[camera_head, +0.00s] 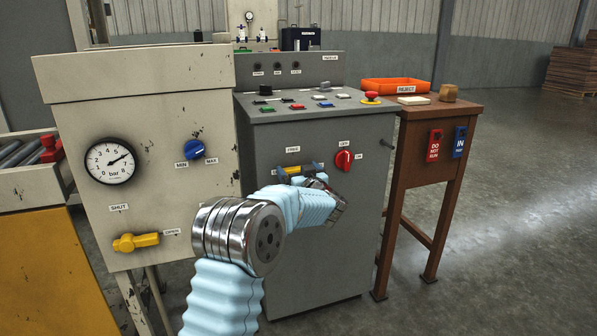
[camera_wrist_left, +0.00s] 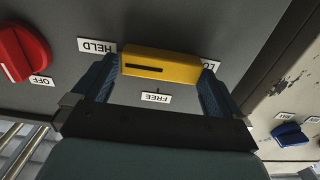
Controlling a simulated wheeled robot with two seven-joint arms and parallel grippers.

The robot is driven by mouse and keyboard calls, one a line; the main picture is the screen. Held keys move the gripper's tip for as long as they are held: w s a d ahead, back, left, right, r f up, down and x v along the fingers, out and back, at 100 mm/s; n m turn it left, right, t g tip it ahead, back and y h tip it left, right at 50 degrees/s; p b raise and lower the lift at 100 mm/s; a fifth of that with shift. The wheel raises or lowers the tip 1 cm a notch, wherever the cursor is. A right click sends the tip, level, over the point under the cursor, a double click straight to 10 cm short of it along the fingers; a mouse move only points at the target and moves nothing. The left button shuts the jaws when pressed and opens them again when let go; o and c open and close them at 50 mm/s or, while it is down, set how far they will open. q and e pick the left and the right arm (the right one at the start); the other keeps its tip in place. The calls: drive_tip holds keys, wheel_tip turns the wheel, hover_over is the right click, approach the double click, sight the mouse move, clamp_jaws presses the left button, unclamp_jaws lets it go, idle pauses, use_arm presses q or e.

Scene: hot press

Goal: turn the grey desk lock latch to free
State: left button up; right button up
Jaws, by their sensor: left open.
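The grey desk's lock latch (camera_wrist_left: 160,66) is a yellow bar on the desk's grey front. In the wrist view it lies roughly level, with a dark line on its left half toward the HELD label (camera_wrist_left: 97,46). The FREE label (camera_wrist_left: 156,97) is below it; another label (camera_wrist_left: 210,65) at its right is partly hidden. My left gripper (camera_wrist_left: 160,78) is open, one blue finger at each end of the latch; I cannot tell whether they touch it. The head view shows the latch (camera_head: 292,170) between the fingertips of the left gripper (camera_head: 299,172). My right gripper is not in view.
A red knob (camera_head: 344,160) sits right of the latch on the grey desk (camera_head: 310,225). The cream press cabinet (camera_head: 140,110), with a gauge (camera_head: 110,161), blue knob (camera_head: 194,151) and yellow handle (camera_head: 136,242), stands left. A wooden table (camera_head: 425,150) is at right.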

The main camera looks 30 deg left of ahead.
use_arm(q)
drive_tip(key=c, duration=0.8)
